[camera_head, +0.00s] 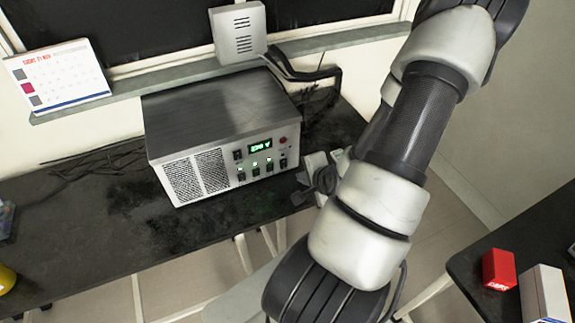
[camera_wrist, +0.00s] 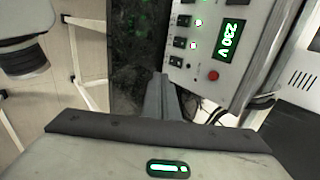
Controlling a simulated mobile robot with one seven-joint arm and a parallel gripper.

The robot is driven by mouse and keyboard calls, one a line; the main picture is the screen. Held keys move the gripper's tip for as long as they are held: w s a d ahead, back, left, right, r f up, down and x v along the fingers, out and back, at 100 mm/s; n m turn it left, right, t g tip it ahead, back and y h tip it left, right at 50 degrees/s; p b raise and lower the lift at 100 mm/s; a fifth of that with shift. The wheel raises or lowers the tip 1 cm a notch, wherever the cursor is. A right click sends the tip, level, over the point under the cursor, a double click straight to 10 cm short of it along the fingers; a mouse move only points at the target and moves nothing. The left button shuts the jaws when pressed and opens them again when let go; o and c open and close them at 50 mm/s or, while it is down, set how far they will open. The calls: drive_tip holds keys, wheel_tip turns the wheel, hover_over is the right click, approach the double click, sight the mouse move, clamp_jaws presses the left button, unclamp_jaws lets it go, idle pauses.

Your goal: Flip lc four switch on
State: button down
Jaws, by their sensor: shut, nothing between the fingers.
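The power supply box (camera_head: 215,125) stands on the dark bench, its front panel facing the room. A row of black switches runs along the panel's right part, with green lamps above some. The rightmost row switch (camera_head: 283,163) shows no clearly lit lamp above it. In the wrist view the nearest switch (camera_wrist: 176,61) sits beside my fingers; the labels are too small to read. My gripper (camera_head: 303,192) is at the panel's right end, partly behind my arm. In the wrist view its fingers (camera_wrist: 160,80) are together and empty, apart from the switches as far as I can tell.
The display (camera_wrist: 230,40) reads 230 V, with a red button (camera_wrist: 213,75) near it. Cables (camera_head: 320,80) lie behind the box. A calendar (camera_head: 58,75) and a white device (camera_head: 238,32) stand on the sill. A red box (camera_head: 498,269) is on another table.

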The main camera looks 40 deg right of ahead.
sight(284, 168)
drive_tip(key=b+x, duration=1)
drive_tip(key=shift+s+a+f, duration=0.1)
drive_tip(key=shift+f, duration=0.05)
drive_tip(key=w, duration=0.2)
drive_tip(key=shift+w+d, duration=0.25)
drive_tip(key=shift+d, duration=0.1)
drive_tip(key=shift+w+d+f, duration=0.15)
drive_tip(key=shift+w+d, duration=0.05)
drive_tip(key=shift+w, duration=0.5)
drive_tip(key=shift+w+f, duration=0.25)
drive_tip(key=shift+f, duration=0.15)
drive_tip(key=shift+r, duration=0.1)
